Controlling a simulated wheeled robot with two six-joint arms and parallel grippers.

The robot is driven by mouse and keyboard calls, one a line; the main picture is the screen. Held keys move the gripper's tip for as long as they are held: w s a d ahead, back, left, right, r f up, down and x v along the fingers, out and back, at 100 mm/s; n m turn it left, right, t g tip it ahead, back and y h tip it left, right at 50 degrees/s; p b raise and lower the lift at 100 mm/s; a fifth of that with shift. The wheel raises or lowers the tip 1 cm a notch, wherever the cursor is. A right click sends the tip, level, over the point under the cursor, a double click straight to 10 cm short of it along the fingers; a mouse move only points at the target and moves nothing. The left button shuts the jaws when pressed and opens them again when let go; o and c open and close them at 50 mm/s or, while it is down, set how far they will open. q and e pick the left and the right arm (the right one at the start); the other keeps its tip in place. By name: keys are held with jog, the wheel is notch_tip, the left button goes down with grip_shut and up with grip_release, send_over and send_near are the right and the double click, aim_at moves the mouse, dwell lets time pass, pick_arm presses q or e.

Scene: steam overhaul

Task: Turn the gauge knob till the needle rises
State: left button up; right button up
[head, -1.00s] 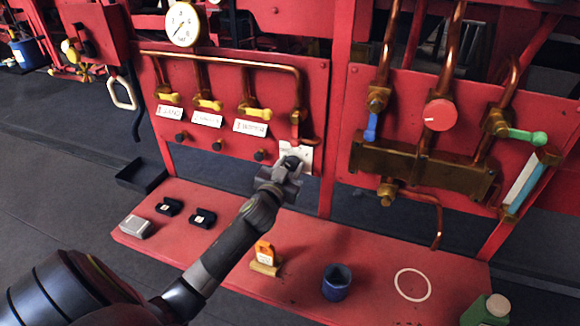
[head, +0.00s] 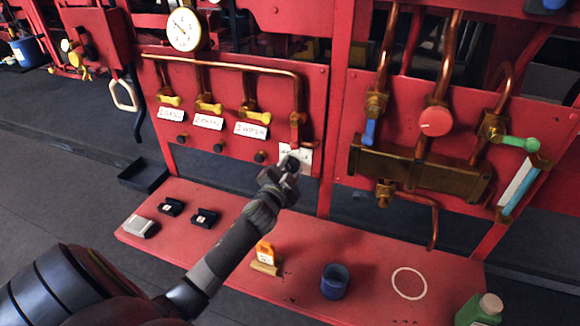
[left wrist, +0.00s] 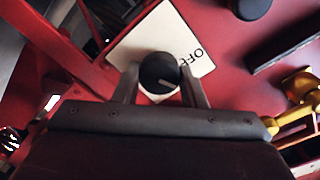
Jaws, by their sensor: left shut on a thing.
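The gauge (head: 184,29) is a round white dial at the upper left of the red panel (head: 318,100) in the head view. Its thin needle appears to point to the upper left; the digits are too small to read. The knob (left wrist: 160,73) is a round black cap with a pale line, in front of a white plate (left wrist: 185,35) marked OFF. The plate also shows in the head view (head: 303,157). My left gripper (head: 290,167) is shut on the knob, one finger on each side, and largely hides it in the head view. My right gripper is out of view.
Yellow-handled valves (head: 209,107) and black knobs (head: 218,148) line the panel left of the gripper. A red round handle (head: 435,122) and copper pipes are to the right.

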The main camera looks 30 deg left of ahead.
pick_arm(q)
jog(key=shift+m, duration=0.4)
jog(key=o, duration=1)
jog(key=shift+b+v, duration=1.85)
jog(key=shift+v, duration=6.85)
